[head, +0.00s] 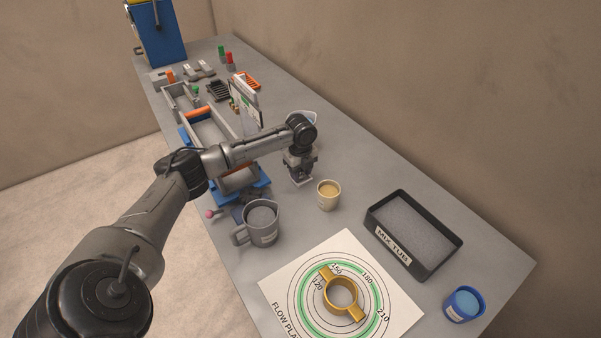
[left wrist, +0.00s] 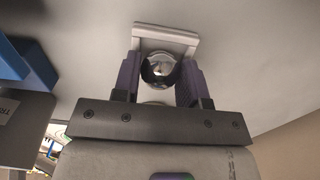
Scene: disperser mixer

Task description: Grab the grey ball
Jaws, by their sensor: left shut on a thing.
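In the left wrist view a shiny grey ball (left wrist: 160,66) sits between the two purple-lined fingers of my left gripper (left wrist: 160,80), which is shut on it. A light grey block or holder (left wrist: 166,34) shows just beyond the ball. In the head view my left gripper (head: 300,177) points down over the bench, left of and behind the cream cup. The ball is too small and hidden there to make out. I cannot tell whether it touches the holder. My right gripper is not in view.
Near the gripper stand a cream cup (head: 328,194) and a grey mug (head: 262,222). The black mix tub (head: 456,246), a blue jar (head: 463,305) and the flow plate sheet (head: 285,290) with a brass ring (head: 326,287) are in front. A blue-footed frame (head: 262,190) stands left.

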